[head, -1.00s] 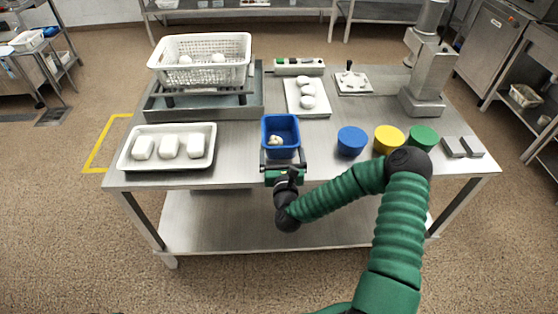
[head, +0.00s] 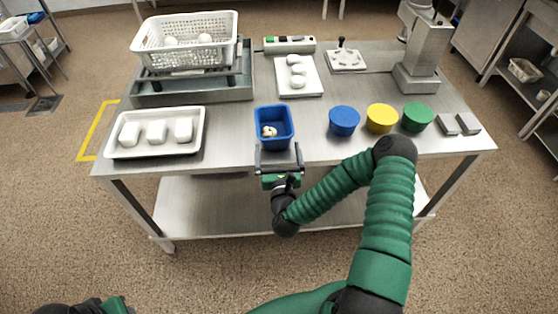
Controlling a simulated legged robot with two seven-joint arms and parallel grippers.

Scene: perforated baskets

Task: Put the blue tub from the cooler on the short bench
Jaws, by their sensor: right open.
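The blue tub (head: 287,141) stands upright near the front edge of the steel table, with a small pale item inside it. My right gripper (head: 279,149) is open and empty just in front of the tub, its two fingers pointing at the tub's near side. The fingers do not close on it. Whether a fingertip touches the tub cannot be told. No cooler can be clearly made out. My left gripper is out of view.
The steel table (head: 235,157) carries a white tray (head: 112,153) of white blocks, a white perforated basket (head: 190,57) on a grey stand, and a white board (head: 312,87). Blue (head: 344,121), yellow (head: 381,118) and green (head: 417,117) round tubs stand right of the blue tub.

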